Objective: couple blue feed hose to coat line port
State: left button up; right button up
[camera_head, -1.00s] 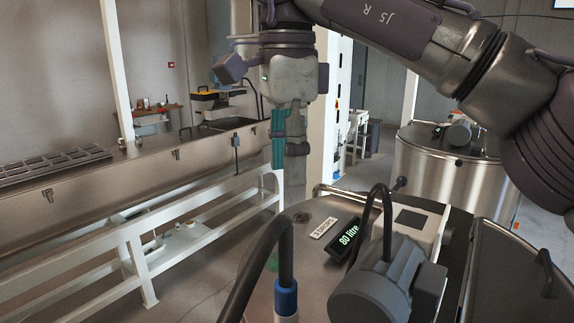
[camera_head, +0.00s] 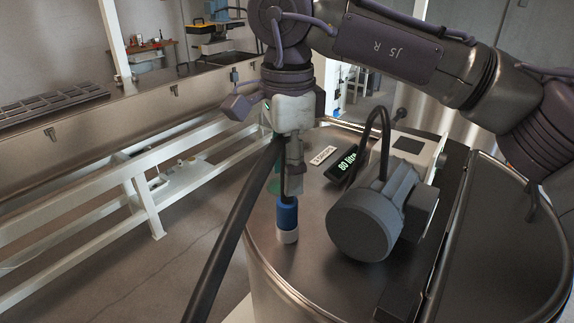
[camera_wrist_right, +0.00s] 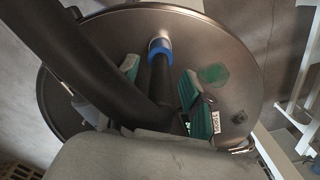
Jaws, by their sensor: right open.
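The blue feed hose is a thick black hose (camera_head: 232,235) with a blue collar (camera_head: 287,216). The collar sits upright on a pale fitting (camera_head: 287,236) on the lid of a steel tank. My right gripper (camera_head: 287,183) points down just above the collar, open, with the hose beside and partly behind its fingers. In the right wrist view the teal-padded fingers (camera_wrist_right: 162,85) stand apart on either side of the hose, and the blue collar (camera_wrist_right: 160,47) shows beyond them. I cannot pick out the coat line port. My left gripper is out of view.
The tank lid (camera_head: 325,262) carries a grey motor (camera_head: 365,222) with a black cable, an "80 litre" display (camera_head: 341,166) and a white label (camera_head: 322,155), close right of my gripper. A long steel trough (camera_head: 130,118) on a white frame stands at left. Open floor lies between.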

jog(key=shift+w+f, duration=0.1)
jog(key=shift+f, duration=0.2)
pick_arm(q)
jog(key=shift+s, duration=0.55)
pick_arm(e)
jog(key=shift+c, duration=1)
grip_shut()
jog(key=c, duration=0.6)
grip_release()
grip_shut()
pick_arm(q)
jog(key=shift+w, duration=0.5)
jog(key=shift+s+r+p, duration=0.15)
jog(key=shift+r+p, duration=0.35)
pick_arm(e)
jog(key=shift+r, duration=0.7)
